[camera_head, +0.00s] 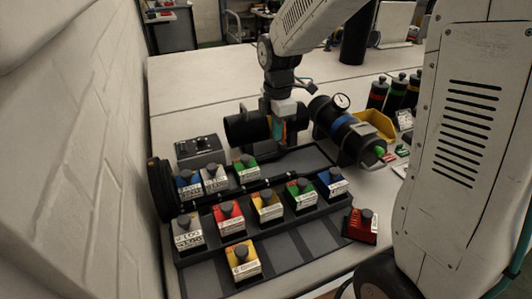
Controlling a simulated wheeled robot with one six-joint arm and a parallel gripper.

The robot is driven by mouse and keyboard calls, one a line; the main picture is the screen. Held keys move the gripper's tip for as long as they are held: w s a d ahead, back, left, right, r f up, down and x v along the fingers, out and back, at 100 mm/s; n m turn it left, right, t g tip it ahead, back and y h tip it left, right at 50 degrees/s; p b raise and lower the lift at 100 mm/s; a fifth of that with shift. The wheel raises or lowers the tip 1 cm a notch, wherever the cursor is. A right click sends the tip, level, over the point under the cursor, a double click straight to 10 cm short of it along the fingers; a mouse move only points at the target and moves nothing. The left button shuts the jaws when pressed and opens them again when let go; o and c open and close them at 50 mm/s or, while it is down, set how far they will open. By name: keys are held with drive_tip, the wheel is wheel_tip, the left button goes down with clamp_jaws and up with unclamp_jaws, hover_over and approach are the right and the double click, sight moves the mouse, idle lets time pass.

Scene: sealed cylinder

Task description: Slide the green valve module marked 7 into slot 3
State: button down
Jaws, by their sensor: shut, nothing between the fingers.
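Two green valve modules with dark knobs are in view. One green module (245,168) sits in the back row, the other green module (302,196) in the middle row of the dark rack (325,236). Their white labels are too small to read, so I cannot tell which is marked 7. The slot numbers are not legible either, so I cannot tell which is slot 3. My gripper (279,132) points down behind the modules, next to a black cylinder (246,128). It is shut and holds nothing. Its fingertips are partly hard to make out against the dark parts there.
Blue, white, red and yellow modules fill other places; a yellow module (243,260) sits in front. A red module (362,225) stands at the rack's right end. A blue-banded cylinder with a gauge (342,101) lies behind, near a yellow bin (376,124). A white wall borders the left.

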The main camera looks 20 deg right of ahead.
sight(253, 164)
drive_tip(key=f, duration=0.9)
drive_tip(key=shift+a+f, duration=0.2)
drive_tip(key=shift+f, duration=0.05)
drive_tip(key=a, duration=0.3)
drive_tip(key=shift+a+f, duration=0.1)
drive_tip(key=shift+f, duration=0.05)
drive_tip(key=shift+a, duration=0.4)
drive_tip(key=shift+a, duration=1.45)
